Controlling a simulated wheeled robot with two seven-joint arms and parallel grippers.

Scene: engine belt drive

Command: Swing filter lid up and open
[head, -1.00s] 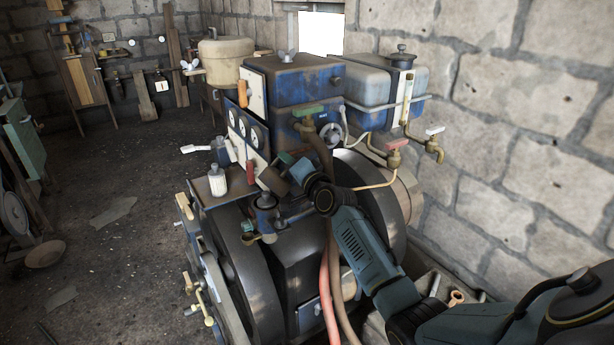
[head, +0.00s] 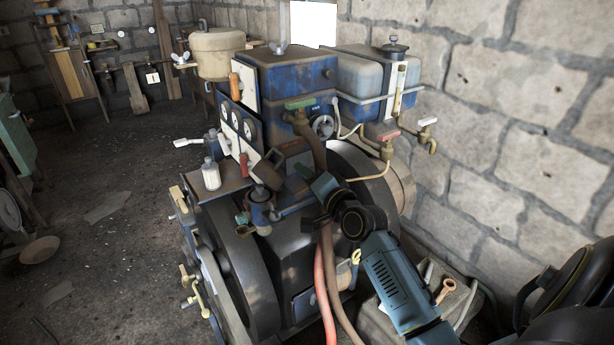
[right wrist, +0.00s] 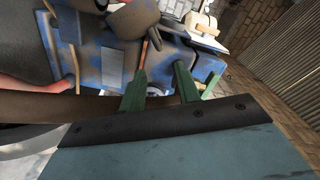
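A small dark, squarish lid-like piece (head: 268,170) stands tilted up above the blue filter-like cup (head: 262,212) on the engine's front; I take it for the filter lid, though its hinge is too small to make out. My right gripper (head: 305,174) is just right of it, apart from it in the head view. In the right wrist view the two green fingers (right wrist: 160,88) are spread, with nothing clearly held between them. A dark rounded piece (right wrist: 135,18) shows beyond them, possibly the same lid. My left gripper is not in view.
The blue engine housing (head: 290,85) and grey-blue tank (head: 375,75) rise behind. A green-handled valve (head: 300,103) and brass taps (head: 388,148) stand close by. Red and brown hoses (head: 325,285) hang below the gripper. A stone wall (head: 520,130) bounds the right.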

